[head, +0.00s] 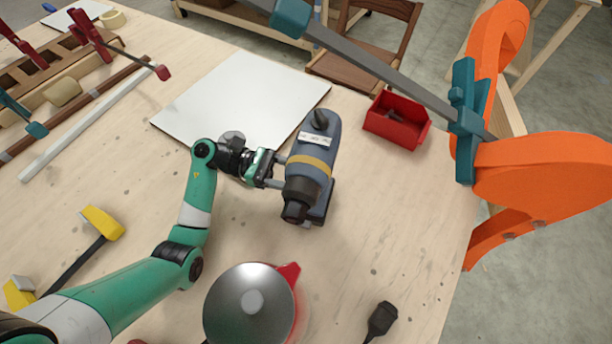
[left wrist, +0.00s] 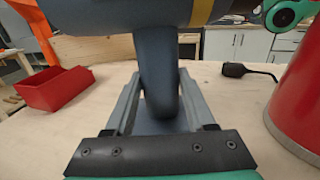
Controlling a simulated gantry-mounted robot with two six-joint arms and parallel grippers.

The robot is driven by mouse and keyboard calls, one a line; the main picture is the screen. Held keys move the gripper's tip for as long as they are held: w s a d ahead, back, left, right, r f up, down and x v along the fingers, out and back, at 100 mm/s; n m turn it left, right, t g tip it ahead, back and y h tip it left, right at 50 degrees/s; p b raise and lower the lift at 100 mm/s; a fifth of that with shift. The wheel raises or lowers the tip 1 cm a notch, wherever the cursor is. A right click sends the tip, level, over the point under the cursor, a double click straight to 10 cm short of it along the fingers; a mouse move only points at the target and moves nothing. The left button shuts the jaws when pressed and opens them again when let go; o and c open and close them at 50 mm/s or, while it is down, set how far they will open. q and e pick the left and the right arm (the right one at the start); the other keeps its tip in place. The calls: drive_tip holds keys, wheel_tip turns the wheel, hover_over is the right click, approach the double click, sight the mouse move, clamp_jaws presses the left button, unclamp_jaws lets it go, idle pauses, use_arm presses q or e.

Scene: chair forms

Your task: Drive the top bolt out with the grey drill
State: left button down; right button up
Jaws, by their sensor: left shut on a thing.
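The grey drill (head: 322,150) has a yellow band and a dark chuck that points toward the front of the bench. My left gripper (head: 276,170) is shut on its handle from the left side. In the left wrist view the drill's dark handle (left wrist: 157,75) sits between the two fingers of my left gripper (left wrist: 158,100). Whether the drill's base touches the bench, I cannot tell. The orange form (head: 545,178) stands at the right with two dark bolt heads (head: 509,236) (head: 540,223) low on its face. The drill is well apart from them. My right gripper is not in view.
A teal clamp (head: 464,120) on a long grey bar crosses the upper right by the form. A red bin (head: 396,121) sits at the bench's right edge. A white board (head: 235,100) lies behind.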

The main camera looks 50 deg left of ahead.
use_arm(q)
drive_tip(key=shift+r+p, duration=1.2)
drive_tip(key=shift+r, duration=0.95)
